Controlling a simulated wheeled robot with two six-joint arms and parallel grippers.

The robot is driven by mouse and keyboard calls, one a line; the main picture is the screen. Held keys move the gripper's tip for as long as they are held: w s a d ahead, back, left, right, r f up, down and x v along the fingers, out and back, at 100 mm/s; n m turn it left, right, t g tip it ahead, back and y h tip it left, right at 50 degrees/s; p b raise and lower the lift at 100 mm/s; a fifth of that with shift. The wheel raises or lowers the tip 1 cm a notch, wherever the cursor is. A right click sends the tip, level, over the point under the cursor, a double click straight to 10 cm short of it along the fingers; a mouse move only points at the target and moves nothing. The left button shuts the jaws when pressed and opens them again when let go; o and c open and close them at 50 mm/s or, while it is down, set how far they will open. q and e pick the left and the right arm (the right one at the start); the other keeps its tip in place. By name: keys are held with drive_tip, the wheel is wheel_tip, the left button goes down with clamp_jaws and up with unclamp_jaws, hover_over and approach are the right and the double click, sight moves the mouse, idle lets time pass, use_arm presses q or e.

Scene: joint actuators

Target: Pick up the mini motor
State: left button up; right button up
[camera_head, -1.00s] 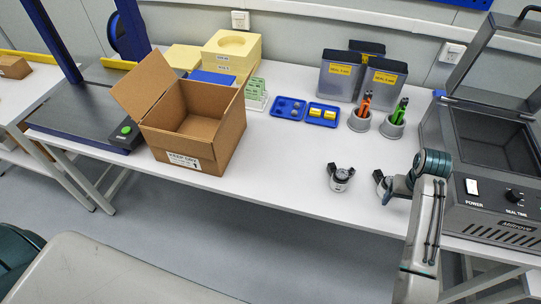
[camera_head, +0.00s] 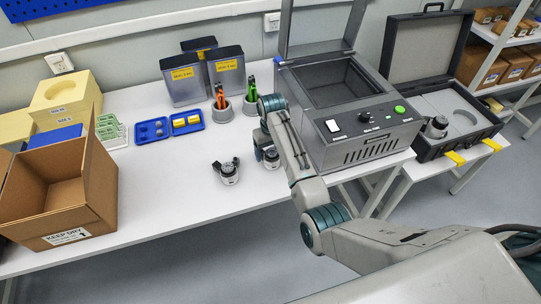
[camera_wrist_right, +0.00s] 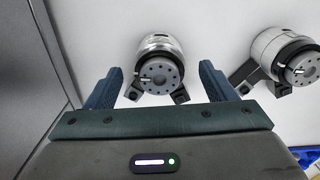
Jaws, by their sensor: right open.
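Two small round silver-and-black motors stand on the white table, and I cannot tell which is the mini motor. The left motor (camera_head: 229,172) has black prongs and stands clear of the arm. The right motor (camera_head: 271,157) is partly hidden by my right gripper (camera_head: 262,141). In the right wrist view, one motor (camera_wrist_right: 160,60) lies ahead, between the lines of the two open fingers of my right gripper (camera_wrist_right: 160,72). The other motor (camera_wrist_right: 286,58) is outside the right finger. The jaws are empty. My left gripper is not in view.
A grey sealing machine (camera_head: 340,110) stands just right of the arm. An open black case (camera_head: 455,120) holds another round part (camera_head: 436,127). The table's front middle is clear.

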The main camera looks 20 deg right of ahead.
drive_tip(key=shift+f+p, duration=0.4)
drive_tip(key=shift+f, duration=1.6)
drive_tip(key=c, duration=1)
drive_tip(key=shift+c, duration=0.2)
drive_tip(key=shift+r, duration=0.2)
